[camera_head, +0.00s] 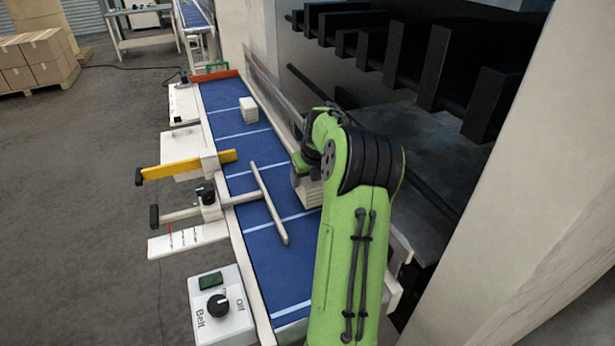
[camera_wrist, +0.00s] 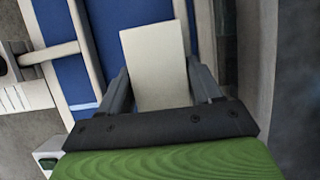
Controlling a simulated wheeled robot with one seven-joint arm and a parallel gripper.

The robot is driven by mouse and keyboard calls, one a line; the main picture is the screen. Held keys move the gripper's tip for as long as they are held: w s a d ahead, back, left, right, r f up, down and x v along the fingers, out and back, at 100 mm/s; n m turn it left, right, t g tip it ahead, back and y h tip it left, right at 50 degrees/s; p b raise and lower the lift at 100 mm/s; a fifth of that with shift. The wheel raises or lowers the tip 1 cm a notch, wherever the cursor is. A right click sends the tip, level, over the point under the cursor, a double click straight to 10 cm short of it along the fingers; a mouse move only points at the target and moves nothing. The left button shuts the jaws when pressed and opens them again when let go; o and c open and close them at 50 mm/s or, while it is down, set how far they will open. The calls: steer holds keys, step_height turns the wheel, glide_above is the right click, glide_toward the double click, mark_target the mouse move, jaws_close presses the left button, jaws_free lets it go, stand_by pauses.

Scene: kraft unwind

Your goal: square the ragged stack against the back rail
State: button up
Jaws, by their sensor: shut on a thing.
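A cream stack of flat sheets or blanks (camera_head: 311,196) stands on the blue belt (camera_head: 262,255), at its right side and partly hidden by my arm. In the wrist view the stack (camera_wrist: 155,55) shows a plain rectangular top. My gripper (camera_wrist: 160,78) is shut on this stack, one finger on each side. In the head view my arm hides most of the fingers. The rail (camera_head: 272,88) runs along the belt's right edge; the wrist view shows it (camera_wrist: 184,20) close beside the stack's far right corner. I cannot tell whether they touch.
A second small cream stack (camera_head: 249,110) stands farther up the belt, near a red end stop (camera_head: 214,76). A T-shaped pusher bar (camera_head: 270,205) and a yellow bar (camera_head: 185,167) reach over the belt's left side. A Belt control box (camera_head: 221,305) stands front left.

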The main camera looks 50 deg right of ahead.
steer(key=shift+f, duration=0.35)
steer(key=shift+w+a+f+b, duration=0.1)
steer(key=shift+w+a+b, duration=0.35)
steer(key=shift+a, duration=0.25)
stand_by(0.5)
steer(key=o, duration=1.2)
steer(key=p+v, duration=0.1)
steer(key=v, duration=1.4)
steer(key=shift+s+a+r, duration=0.15)
steer(key=shift+s+r, duration=0.05)
steer(key=shift+r, duration=0.15)
